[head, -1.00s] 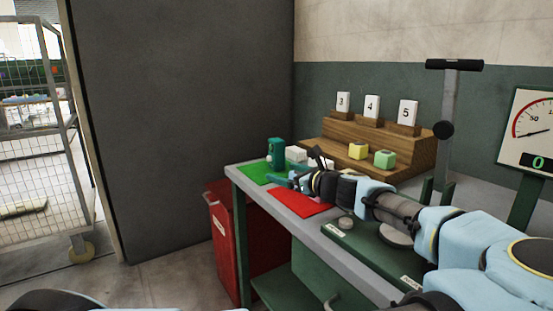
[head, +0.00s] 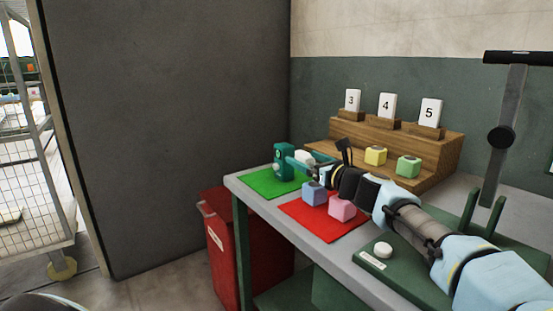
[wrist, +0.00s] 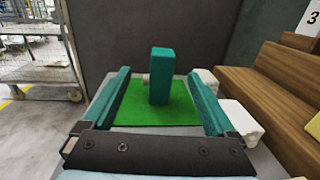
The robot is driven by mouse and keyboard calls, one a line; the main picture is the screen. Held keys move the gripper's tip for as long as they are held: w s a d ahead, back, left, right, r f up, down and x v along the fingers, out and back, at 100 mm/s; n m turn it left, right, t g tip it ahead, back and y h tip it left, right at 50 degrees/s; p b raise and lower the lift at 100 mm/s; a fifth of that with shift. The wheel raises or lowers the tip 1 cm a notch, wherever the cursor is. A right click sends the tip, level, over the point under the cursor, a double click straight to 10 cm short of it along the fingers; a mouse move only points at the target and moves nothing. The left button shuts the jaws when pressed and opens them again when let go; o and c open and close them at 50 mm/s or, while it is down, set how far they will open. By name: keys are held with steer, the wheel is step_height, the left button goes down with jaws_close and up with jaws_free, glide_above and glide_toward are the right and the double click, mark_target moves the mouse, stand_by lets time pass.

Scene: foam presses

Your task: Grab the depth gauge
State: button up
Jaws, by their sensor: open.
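The depth gauge is the teal upright block (head: 281,158) with a round dial, standing on the green mat (head: 262,184) at the table's far left corner. In the wrist view the teal block (wrist: 161,68) stands upright between the two teal fingers, a little beyond them, with visible gaps on both sides. My gripper (wrist: 160,80) is open and empty. In the head view my gripper (head: 296,163) is level with the gauge and just right of it; I cannot tell there whether they touch.
White blocks (wrist: 240,118) stand close to the right finger. A red mat (head: 305,219) holds a blue cube (head: 314,193) and a pink cube (head: 342,207). A wooden stepped rack (head: 446,153) with yellow and green cubes stands behind. A red bin (head: 231,250) is beside the table.

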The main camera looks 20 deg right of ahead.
mark_target(289, 149)
steer(key=w, duration=0.4)
steer(key=w+p, duration=0.1)
steer(key=w, duration=0.1)
steer(key=shift+w+a, duration=0.1)
steer(key=shift+a, duration=0.2)
steer(key=shift+w+p, duration=0.85)
steer(key=shift+w, duration=1.95)
jaws_close()
